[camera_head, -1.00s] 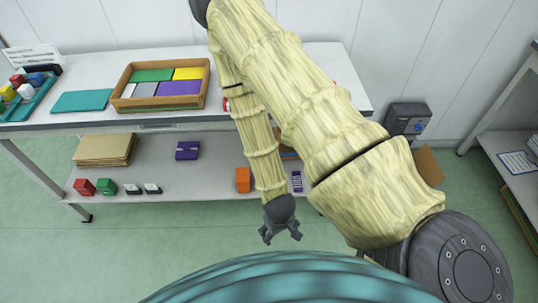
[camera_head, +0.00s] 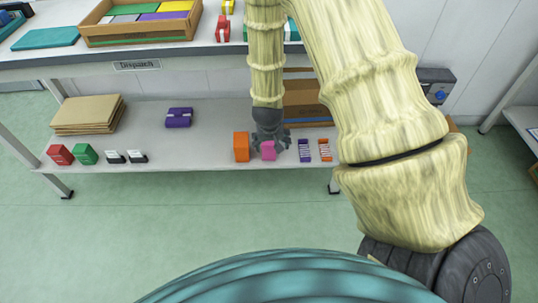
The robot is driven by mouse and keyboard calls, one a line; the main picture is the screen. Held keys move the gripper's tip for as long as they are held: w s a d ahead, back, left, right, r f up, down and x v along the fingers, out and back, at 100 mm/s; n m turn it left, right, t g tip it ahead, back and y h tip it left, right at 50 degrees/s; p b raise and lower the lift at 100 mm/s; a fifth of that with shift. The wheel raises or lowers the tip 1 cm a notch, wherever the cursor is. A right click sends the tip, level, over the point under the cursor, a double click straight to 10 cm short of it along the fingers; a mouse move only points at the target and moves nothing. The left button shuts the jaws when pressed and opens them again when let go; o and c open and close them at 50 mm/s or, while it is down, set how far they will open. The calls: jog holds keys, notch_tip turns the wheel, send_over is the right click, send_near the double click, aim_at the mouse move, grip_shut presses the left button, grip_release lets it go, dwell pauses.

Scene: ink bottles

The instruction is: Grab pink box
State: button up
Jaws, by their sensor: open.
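The pink box (camera_head: 268,150) is a small box on the lower shelf of the workbench, near its front edge. My gripper (camera_head: 270,144) is open and sits right at the pink box, covering its upper part and its back. The fingers appear to be on either side of it or just above it; contact cannot be told from this view. The box stands upright on the shelf.
An orange box (camera_head: 241,147) stands close to the left of the pink box. Purple-and-white (camera_head: 304,151) and orange-and-white (camera_head: 325,150) small packs stand to its right. A cardboard box (camera_head: 305,103) is behind. The upper tabletop (camera_head: 200,50) overhangs the shelf.

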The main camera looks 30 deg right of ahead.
jog(key=m+b, duration=0.1)
jog(key=b, duration=0.4)
send_over(269, 146)
jog(key=shift+t, duration=0.3)
jog(key=b+x, duration=0.1)
jog(key=x, duration=0.4)
jog(key=shift+f+b, duration=0.25)
jog(key=shift+b, duration=0.15)
jog(key=shift+w+b+x, duration=0.2)
jog(key=shift+b+x, duration=1.45)
jog(key=shift+x, duration=1.2)
jog(key=shift+r, duration=0.2)
jog(key=shift+c, duration=0.2)
jog(key=c, duration=1.2)
